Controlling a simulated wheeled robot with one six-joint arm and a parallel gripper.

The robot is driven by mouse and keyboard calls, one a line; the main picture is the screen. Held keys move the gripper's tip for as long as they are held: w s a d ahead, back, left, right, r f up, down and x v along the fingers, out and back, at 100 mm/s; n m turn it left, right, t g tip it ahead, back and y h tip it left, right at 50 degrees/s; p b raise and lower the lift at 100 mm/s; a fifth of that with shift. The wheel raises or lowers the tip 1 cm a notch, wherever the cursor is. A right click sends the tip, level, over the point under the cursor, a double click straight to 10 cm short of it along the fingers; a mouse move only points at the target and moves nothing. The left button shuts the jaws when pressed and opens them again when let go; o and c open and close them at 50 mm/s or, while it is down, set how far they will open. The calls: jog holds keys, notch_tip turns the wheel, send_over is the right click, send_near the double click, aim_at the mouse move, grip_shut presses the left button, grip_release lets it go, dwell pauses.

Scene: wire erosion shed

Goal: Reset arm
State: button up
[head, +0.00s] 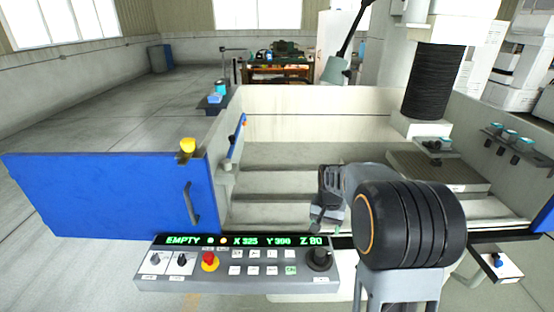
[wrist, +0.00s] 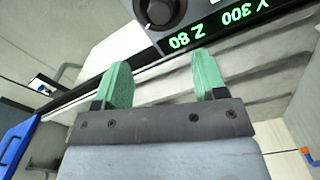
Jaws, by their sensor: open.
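My gripper (wrist: 160,88) shows in the wrist view with two green fingers spread apart and nothing between them. In the head view my arm rises at the lower right, and the gripper (head: 322,222) hangs just behind the control panel, partly hidden by my own arm. The control panel (head: 240,271) stands in front of the machine tank; its display reads EMPTY, X 325, Y 300, Z 80. In the wrist view the panel's dark knob (wrist: 160,10) and part of the display (wrist: 215,25) lie just beyond the fingertips, apart from them.
The machine tank (head: 300,115) is open at the front, with its blue door (head: 110,195) swung out to the left. A black ribbed column (head: 433,85) stands at the right. The floor at the left is clear.

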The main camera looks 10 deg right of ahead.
jog(key=s+a+r+n+t, duration=0.2)
jog(key=s+a+r+n, duration=0.1)
jog(key=s, duration=0.5)
jog(key=s+a+r+n+t, duration=0.2)
jog(key=s+a+r, duration=0.3)
jog(key=s, duration=0.3)
jog(key=shift+a+r+n, duration=0.35)
jog(key=shift+a+n, duration=0.2)
jog(key=shift+n, duration=0.05)
jog(key=shift+c, duration=0.5)
dwell(2.0)
